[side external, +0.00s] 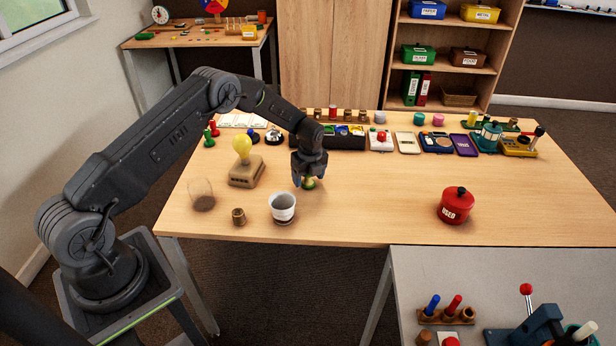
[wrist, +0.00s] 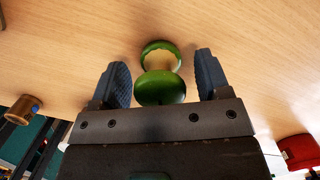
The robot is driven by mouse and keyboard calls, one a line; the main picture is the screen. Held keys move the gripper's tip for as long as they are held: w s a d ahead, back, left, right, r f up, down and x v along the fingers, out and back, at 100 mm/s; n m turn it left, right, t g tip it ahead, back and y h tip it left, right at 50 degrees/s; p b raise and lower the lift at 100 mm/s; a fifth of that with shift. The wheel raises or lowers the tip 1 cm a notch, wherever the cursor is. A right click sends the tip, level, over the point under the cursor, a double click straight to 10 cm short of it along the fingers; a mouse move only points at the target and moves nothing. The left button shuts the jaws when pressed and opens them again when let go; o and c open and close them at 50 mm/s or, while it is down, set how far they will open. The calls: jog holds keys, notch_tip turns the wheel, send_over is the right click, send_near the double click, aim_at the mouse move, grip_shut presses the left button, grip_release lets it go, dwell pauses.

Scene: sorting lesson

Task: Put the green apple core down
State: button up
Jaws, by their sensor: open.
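The green apple core (side external: 309,183) stands on the wooden table (side external: 370,215), partly hidden by my gripper in the side view. In the wrist view the apple core (wrist: 160,87) shows green ends and a pale narrow middle. My gripper (side external: 309,180) points down over it. In the wrist view the two fingers of my gripper (wrist: 163,82) are apart, one on each side of the core, with a gap visible on both sides. The fingers do not appear to touch it.
A white cup (side external: 282,207), a small wooden cup (side external: 238,216) and a clear glass (side external: 202,195) stand left of my gripper. A bulb on a wooden base (side external: 246,173) is close by. A red pot (side external: 456,205) stands right. Items line the back; the middle right is clear.

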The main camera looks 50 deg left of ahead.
jog(key=s+d+r+n+t, duration=0.1)
jog(key=s+d+r+n, duration=0.15)
jog(key=r, duration=0.95)
jog(key=s+d+r+n, duration=0.2)
jog(key=s+d+r, duration=0.1)
jog(key=r, duration=1)
jog(key=s+d+r+n+t, duration=0.2)
jog(key=s+d+r+n, duration=0.2)
jog(key=s+r+n, duration=0.35)
jog(key=s+d+r+n+t, duration=0.1)
jog(key=s+n, duration=0.3)
jog(key=s, duration=0.7)
jog(key=s+d+r+n+t+h, duration=0.1)
jog(key=s+d+n, duration=0.3)
jog(key=s, duration=0.7)
jog(key=shift+d+r+n, duration=0.35)
jog(key=shift+r+n, duration=0.05)
